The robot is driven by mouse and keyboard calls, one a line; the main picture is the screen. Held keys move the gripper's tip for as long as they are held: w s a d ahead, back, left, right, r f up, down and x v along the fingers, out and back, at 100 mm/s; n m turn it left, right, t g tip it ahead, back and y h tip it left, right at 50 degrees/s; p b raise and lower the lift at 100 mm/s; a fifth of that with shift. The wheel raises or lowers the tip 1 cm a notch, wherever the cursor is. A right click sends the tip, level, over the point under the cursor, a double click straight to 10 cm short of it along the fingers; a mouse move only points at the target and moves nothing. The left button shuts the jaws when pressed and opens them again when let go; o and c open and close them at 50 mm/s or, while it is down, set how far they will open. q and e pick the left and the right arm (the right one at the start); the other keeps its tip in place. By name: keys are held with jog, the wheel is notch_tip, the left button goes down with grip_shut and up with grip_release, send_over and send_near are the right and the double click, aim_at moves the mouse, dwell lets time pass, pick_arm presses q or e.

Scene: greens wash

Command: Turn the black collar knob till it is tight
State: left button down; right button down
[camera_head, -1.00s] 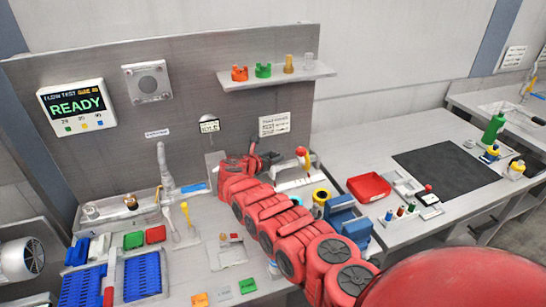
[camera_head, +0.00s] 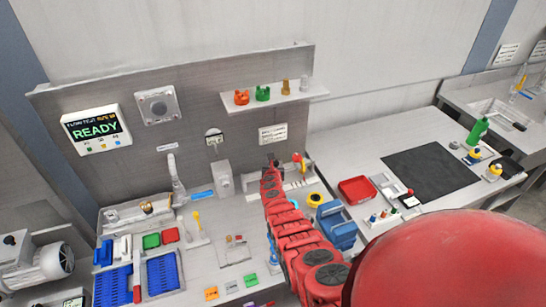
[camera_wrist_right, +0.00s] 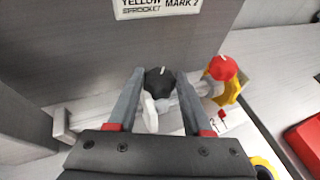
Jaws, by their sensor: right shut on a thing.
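The black collar knob (camera_wrist_right: 159,80) has a white mark on its top and sits on a pale fitting in the right wrist view. My right gripper (camera_wrist_right: 160,76) has one finger on each side of it and is shut on it. In the head view my right gripper (camera_head: 270,167) is at the back of the bench, below a white label card, and the black knob cannot be made out there. A red knob (camera_wrist_right: 222,68) with a yellow part stands just right of the black one, apart from my fingers. My left gripper is not in view.
A grey box (camera_head: 223,178) stands left of my right gripper. A blue holder (camera_head: 335,222) and a red tray (camera_head: 357,190) lie to the right. Blue racks (camera_head: 163,277) are at the front left. The wall display (camera_head: 97,130) reads READY.

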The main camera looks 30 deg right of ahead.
jog(key=shift+s+d+f+n+t+y+b, duration=0.1)
jog(key=shift+n+t+y+b, duration=0.15)
jog(key=shift+n+y, duration=0.25)
jog(key=shift+f+n+t+y+b, duration=0.15)
jog(key=shift+n+t+y, duration=0.1)
jog(key=shift+n+y, duration=0.2)
jog(key=shift+r+n+t+y+b, duration=0.15)
jog(key=shift+n+t+y+b, duration=0.25)
jog(key=shift+n+y+b, duration=0.35)
jog(key=shift+c, duration=1.6)
grip_release()
